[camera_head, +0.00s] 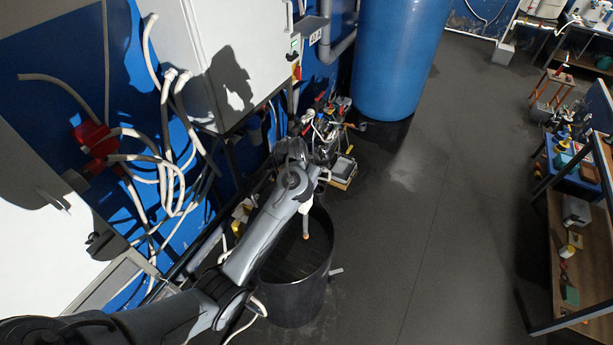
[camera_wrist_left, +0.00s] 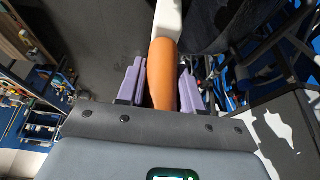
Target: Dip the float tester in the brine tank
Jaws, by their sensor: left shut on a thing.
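The float tester is slim, with an orange grip and a white shaft. In the left wrist view the purple fingers of my left gripper (camera_wrist_left: 161,72) are closed on both sides of the orange part of the float tester (camera_wrist_left: 162,72), and the white shaft runs out past the top edge. In the head view the tester (camera_head: 306,222) shows as a short white piece with an orange end, hanging over the opening of the black open-topped tank (camera_head: 298,300). The tank's dark inside makes any liquid level hard to tell. My right gripper is not in view.
A tall blue cylinder (camera_head: 400,55) stands at the back. Cluttered tools (camera_head: 325,125) lie beyond the tank, near a white cabinet (camera_head: 215,60) and hanging cables (camera_head: 172,175). A wooden shelf unit (camera_head: 590,230) stands at right. The grey floor between is clear.

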